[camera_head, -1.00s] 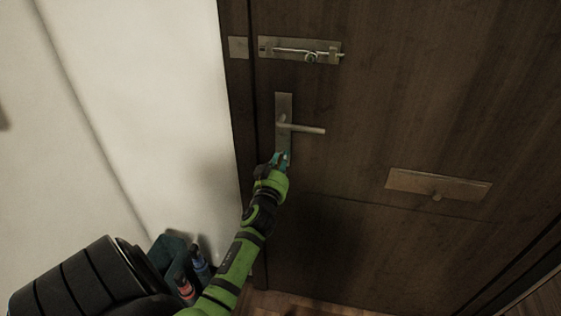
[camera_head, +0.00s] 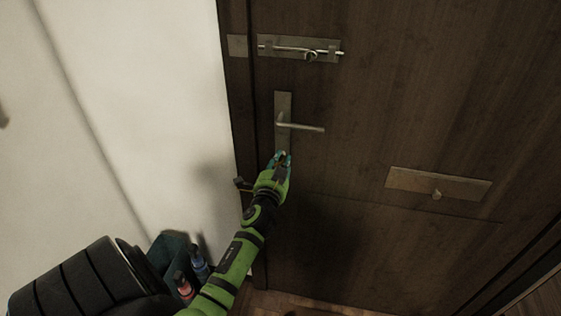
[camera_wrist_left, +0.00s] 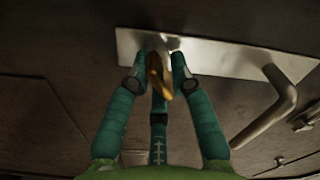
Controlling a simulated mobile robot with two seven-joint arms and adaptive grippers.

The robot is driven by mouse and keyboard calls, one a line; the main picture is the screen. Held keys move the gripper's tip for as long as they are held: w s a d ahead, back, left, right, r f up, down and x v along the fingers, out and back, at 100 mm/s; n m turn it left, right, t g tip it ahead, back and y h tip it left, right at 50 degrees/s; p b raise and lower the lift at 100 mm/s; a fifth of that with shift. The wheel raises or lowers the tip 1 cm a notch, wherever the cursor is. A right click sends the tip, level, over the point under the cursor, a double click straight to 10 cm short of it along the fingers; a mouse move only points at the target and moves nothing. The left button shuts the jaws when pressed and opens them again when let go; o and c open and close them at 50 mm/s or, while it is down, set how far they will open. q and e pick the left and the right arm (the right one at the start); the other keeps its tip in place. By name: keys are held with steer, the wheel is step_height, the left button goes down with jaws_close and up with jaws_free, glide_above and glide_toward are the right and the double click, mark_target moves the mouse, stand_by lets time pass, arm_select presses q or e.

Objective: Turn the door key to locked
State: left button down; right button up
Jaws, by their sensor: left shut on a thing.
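The brown door (camera_head: 350,120) carries a metal lock plate (camera_head: 283,108) with a lever handle (camera_head: 303,127). My left gripper (camera_head: 283,157) is at the plate's lower end, below the handle. The handle (camera_wrist_left: 280,105) is to the right there. The fingers hide part of the key and the keyhole. My right gripper does not show.
A sliding bolt (camera_head: 300,48) is on the door above the handle. A metal flap with a knob (camera_head: 438,185) is to the right. A white wall (camera_head: 150,100) stands close on the left. A dark container with bottles (camera_head: 185,265) is low at left.

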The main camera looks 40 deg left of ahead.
arm_select(q)
steer(key=m, duration=0.4)
steer(key=shift+f, duration=0.35)
steer(key=shift+s+f+m, duration=0.1)
steer(key=shift+f+m, duration=0.05)
steer(key=shift+m, duration=1.35)
steer(key=c, duration=1.2)
jaws_free()
steer(key=v, duration=1.2)
